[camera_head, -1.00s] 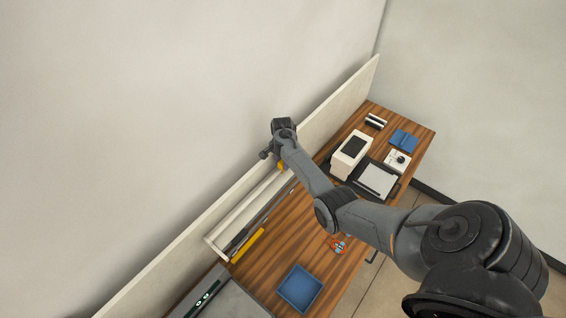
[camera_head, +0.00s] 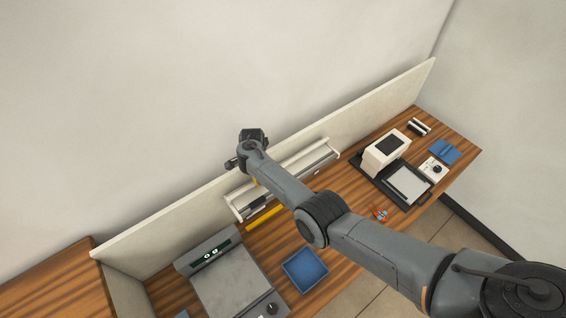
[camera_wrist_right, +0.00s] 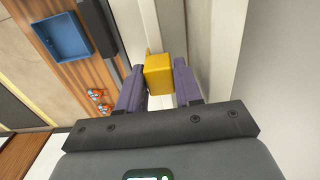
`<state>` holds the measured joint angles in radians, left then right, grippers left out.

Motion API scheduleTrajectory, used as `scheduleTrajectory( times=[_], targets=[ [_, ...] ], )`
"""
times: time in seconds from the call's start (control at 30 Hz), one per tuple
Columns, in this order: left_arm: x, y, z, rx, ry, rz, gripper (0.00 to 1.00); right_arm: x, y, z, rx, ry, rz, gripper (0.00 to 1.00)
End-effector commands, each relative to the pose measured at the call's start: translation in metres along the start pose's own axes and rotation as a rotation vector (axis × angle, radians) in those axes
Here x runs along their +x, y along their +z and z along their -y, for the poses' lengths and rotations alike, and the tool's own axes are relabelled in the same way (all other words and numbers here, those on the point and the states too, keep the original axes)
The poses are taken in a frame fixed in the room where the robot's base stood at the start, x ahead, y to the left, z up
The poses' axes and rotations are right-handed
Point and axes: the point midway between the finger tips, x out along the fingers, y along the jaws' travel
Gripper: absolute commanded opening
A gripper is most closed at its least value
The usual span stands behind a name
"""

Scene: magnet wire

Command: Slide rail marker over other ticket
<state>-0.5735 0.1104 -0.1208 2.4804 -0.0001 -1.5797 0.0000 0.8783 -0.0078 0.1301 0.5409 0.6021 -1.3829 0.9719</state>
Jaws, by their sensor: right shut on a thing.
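The yellow rail marker (camera_wrist_right: 158,74) is a small block between the two purple fingers of my right gripper (camera_wrist_right: 160,88) in the right wrist view. The gripper is shut on it, beside the pale rail. In the head view the white rail (camera_head: 300,162) runs along the low back panel. My right gripper (camera_head: 253,165) is over its left part, and only a sliver of yellow shows below the wrist. The hand and forearm hide part of the rail. I cannot make out the tickets clearly. My left gripper is not in view.
A yellow bar (camera_head: 265,219) lies in front of the rail. A blue tray (camera_head: 305,270), a grey device with a green display (camera_head: 210,253), orange-handled pliers (camera_head: 380,213) and a white machine (camera_head: 388,151) stand on the wooden bench. The panel (camera_head: 180,222) rises behind the rail.

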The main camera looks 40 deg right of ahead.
Motion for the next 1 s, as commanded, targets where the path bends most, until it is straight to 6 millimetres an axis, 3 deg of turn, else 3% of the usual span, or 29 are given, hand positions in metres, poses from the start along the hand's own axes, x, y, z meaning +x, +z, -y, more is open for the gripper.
scheduleTrajectory(
  times=[0.1, 0.3, 0.77, 0.8, 1.0],
  targets=[
    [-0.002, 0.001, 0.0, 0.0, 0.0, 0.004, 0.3, -0.002, 0.025, 0.001, 0.001, -0.001, 0.003, 0.0],
    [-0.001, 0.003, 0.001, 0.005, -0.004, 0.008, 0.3, -0.001, 0.046, 0.0, 0.002, 0.0, 0.002, 0.0],
    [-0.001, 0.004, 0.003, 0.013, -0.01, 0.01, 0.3, -0.001, 0.053, 0.001, 0.001, -0.001, 0.003, 0.0],
    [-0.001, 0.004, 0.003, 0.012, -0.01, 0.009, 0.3, -0.001, 0.053, 0.0, 0.0, -0.001, 0.003, 0.39],
    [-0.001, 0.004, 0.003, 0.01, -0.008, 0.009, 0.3, 0.0, 0.052, 0.0, 0.001, -0.001, 0.002, 0.4]
  ],
)
